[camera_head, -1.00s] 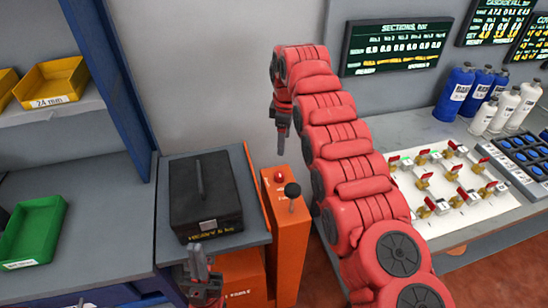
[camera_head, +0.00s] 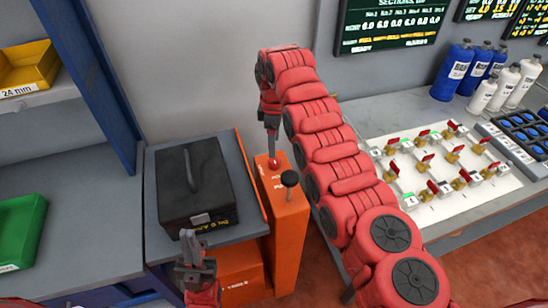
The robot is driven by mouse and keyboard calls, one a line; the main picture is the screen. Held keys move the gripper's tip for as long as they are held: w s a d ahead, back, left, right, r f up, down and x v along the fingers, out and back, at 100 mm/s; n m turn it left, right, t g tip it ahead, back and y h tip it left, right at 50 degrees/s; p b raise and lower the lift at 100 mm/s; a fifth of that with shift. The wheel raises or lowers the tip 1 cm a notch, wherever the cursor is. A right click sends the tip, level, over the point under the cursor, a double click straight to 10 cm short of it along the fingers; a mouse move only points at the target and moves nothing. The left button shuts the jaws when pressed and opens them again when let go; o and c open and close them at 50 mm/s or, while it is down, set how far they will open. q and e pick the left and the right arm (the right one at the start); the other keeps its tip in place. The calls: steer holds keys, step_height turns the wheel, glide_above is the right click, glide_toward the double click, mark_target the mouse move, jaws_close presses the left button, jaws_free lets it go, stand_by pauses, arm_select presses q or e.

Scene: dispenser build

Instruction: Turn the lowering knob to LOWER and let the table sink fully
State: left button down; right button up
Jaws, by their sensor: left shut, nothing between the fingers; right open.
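An orange post (camera_head: 289,235) stands beside a small grey lift table (camera_head: 247,222). On its top are a red knob (camera_head: 273,164) and a black knob (camera_head: 290,178); I cannot read which one is marked LOWER. A black heavy case (camera_head: 192,187) with a handle rests on the table. My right gripper (camera_head: 271,152) points down just above or behind the red knob, open and empty; I cannot tell whether it touches the knob. My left gripper (camera_head: 190,246) is shut and empty, low in front of the table and the case.
My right arm crosses the middle of the view. A workbench on the right holds a white valve board (camera_head: 430,180) and several bottles (camera_head: 453,70). On the left are a blue-framed shelf, a yellow bin (camera_head: 30,68) and a green bin (camera_head: 20,228).

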mark_target(274, 163)
step_height(274, 163, down, 6)
steer(key=shift+w+f+p, duration=0.1)
steer(key=shift+f+p, duration=0.05)
steer(key=shift+p, duration=0.85)
steer(key=shift+f, duration=0.75)
jaws_close()
